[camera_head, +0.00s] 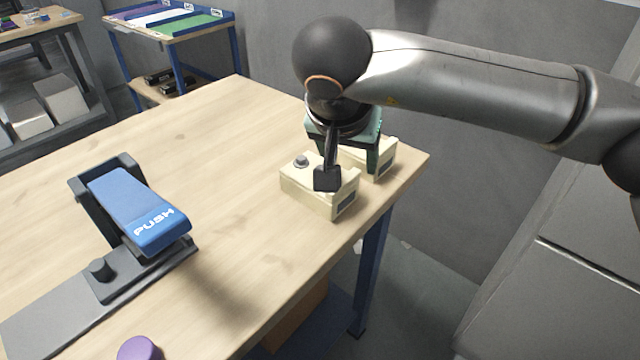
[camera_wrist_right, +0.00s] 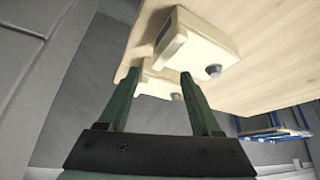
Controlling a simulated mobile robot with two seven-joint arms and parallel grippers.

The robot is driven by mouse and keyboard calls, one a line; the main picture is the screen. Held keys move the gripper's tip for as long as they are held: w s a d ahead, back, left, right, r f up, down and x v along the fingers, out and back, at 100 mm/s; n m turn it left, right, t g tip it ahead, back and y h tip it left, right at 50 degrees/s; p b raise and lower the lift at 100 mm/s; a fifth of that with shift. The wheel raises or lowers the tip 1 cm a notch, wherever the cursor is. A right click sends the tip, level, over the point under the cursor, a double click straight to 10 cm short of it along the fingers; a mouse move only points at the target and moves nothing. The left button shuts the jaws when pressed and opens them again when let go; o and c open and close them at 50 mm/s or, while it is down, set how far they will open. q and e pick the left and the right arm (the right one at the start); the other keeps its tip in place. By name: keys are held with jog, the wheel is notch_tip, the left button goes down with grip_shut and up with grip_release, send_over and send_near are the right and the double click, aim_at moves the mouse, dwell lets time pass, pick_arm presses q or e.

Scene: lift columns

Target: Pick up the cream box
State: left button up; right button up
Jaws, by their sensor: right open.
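Two cream boxes sit close together near the table's right corner. The front cream box (camera_head: 305,185) has a grey knob on top; it also shows in the right wrist view (camera_wrist_right: 200,45). The rear cream box (camera_head: 386,157) is partly hidden behind my right gripper; in the right wrist view it (camera_wrist_right: 156,86) shows between the fingers. My right gripper (camera_head: 352,152) is open, with green fingers pointing down at the rear box. The wrist view shows the fingers (camera_wrist_right: 161,75) apart on either side of it; contact cannot be told. My left gripper is not in view.
A black stand with a blue PUSH lever (camera_head: 138,210) is on the table's left part. A purple round object (camera_head: 139,348) is at the front edge. The wooden table (camera_head: 220,130) is clear between. A blue-framed rack (camera_head: 180,40) stands behind.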

aim_at(352, 174)
jog(key=shift+x, duration=1.65)
jog(key=shift+s+f, duration=0.15)
jog(key=shift+f, duration=0.05)
jog(key=shift+c, duration=0.2)
grip_shut()
